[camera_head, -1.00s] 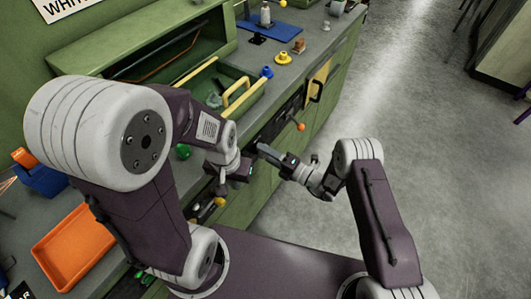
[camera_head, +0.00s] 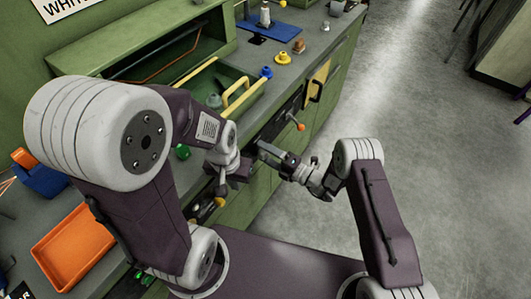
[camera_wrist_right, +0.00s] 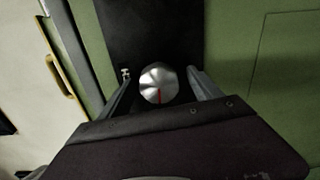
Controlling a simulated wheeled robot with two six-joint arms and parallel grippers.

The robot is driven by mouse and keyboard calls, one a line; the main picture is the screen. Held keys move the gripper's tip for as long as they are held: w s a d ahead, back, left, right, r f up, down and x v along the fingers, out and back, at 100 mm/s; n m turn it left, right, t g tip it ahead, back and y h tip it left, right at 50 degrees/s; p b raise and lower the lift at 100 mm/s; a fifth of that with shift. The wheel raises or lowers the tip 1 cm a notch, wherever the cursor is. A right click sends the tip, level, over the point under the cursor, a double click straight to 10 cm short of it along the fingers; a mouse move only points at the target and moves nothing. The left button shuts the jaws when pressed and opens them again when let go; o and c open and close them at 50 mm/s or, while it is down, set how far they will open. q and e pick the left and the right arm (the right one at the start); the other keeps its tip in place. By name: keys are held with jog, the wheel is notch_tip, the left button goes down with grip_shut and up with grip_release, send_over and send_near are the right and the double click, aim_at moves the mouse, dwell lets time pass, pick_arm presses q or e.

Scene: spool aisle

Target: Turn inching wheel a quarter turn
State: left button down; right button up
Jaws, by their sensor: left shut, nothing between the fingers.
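The inching wheel (camera_wrist_right: 159,83) shows in the right wrist view as a silver, ridged round knob on a dark panel. A red mark on its face points down in that picture. My right gripper (camera_wrist_right: 162,76) is open, with one finger on each side of the wheel. Small gaps show between the fingers and the wheel. In the head view, my right gripper (camera_head: 267,153) is at the bench front, and the wheel is hidden there. My left gripper (camera_head: 222,188) is shut and empty, lower down and left beside the bench front.
A yellow handle (camera_wrist_right: 60,75) stands left of the panel in the wrist view. An orange-knobbed lever (camera_head: 299,127) is right of my right gripper. The grey bench top holds an orange tray (camera_head: 72,245) and a yellow knob (camera_head: 283,58). Open floor lies to the right.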

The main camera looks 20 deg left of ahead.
jog(key=v, duration=0.9)
jog(key=shift+p, duration=0.4)
jog(key=shift+r, duration=0.15)
